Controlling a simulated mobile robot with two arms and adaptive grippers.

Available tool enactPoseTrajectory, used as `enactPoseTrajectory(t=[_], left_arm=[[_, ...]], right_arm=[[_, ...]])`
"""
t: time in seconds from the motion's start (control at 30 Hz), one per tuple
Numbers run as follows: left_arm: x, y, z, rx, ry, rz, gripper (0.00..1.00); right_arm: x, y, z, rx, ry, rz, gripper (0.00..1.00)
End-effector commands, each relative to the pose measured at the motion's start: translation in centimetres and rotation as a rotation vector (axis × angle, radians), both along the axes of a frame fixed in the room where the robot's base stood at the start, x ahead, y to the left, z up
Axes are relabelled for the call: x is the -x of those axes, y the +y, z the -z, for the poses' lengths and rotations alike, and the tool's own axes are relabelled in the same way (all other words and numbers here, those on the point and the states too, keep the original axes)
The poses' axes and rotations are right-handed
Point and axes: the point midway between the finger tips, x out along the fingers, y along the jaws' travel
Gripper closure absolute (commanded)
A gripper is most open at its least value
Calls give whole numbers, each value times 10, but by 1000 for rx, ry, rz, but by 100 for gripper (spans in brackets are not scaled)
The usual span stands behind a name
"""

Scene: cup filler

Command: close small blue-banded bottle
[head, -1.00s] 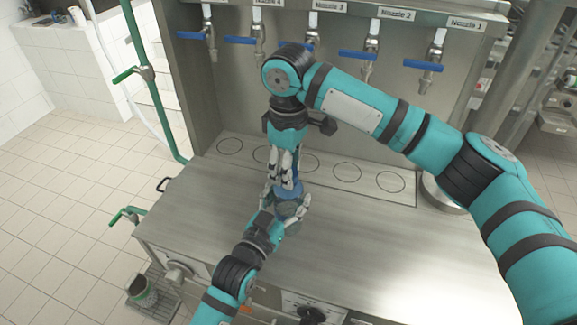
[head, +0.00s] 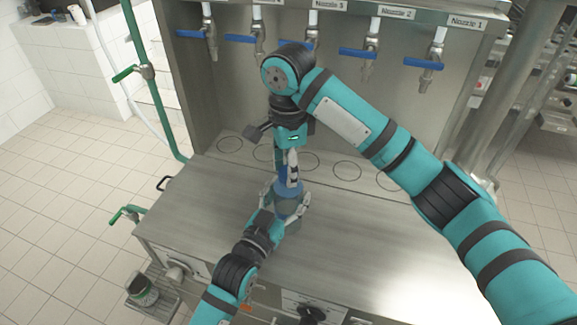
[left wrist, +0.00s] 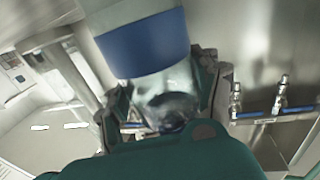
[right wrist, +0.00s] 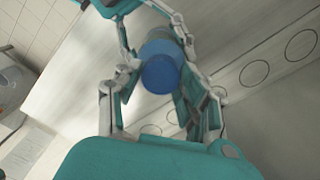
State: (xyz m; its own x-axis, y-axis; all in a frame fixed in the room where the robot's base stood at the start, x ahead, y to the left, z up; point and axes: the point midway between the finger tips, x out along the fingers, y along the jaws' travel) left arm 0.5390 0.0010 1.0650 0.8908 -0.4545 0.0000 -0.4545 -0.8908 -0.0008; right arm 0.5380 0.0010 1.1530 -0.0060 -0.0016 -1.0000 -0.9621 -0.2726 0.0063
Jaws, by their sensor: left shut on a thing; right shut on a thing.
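The small blue-banded bottle (head: 289,195) stands roughly upright above or on the steel counter; whether its base touches cannot be told. My left gripper (head: 286,212) is shut around its body from the front. In the left wrist view the blue band (left wrist: 144,45) shows large, above the fingers. My right gripper (head: 287,172) points down over the bottle, its fingers shut on the blue cap. The round blue cap (right wrist: 160,74) shows between the finger pads in the right wrist view. Fingers partly hide the bottle's neck, so how the cap sits on it cannot be told.
Several nozzles with blue handles (head: 424,64) hang from the panel behind. Marked circles (head: 347,171) lie on the counter strip below them. The steel counter (head: 400,245) is clear to the right. Green pipes (head: 150,80) stand at the left.

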Motion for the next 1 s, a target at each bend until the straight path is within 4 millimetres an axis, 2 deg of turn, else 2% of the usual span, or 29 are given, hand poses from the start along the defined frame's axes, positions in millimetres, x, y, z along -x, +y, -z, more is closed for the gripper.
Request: enactPoseTrajectory(t=[0.1,0.2,0.33,0.57,0.6,0.77,1.0], left_arm=[[0,0,1,-1,2,0,100],[0,0,1,-1,2,0,100],[0,0,1,-1,2,0,100],[0,0,1,-1,3,0,100],[0,0,1,-1,3,0,100],[0,0,1,-1,3,0,100],[0,0,1,-1,3,0,100]], right_arm=[[-1,0,-1,-1,-3,216,70],[-1,0,-1,-2,-3,337,70],[-1,0,-1,-1,-3,401,70],[-1,0,-1,-2,-4,403,70],[-1,0,-1,-2,-4,403,59],[-1,0,-1,-1,-3,402,38],[0,0,0,-1,-2,401,37]])
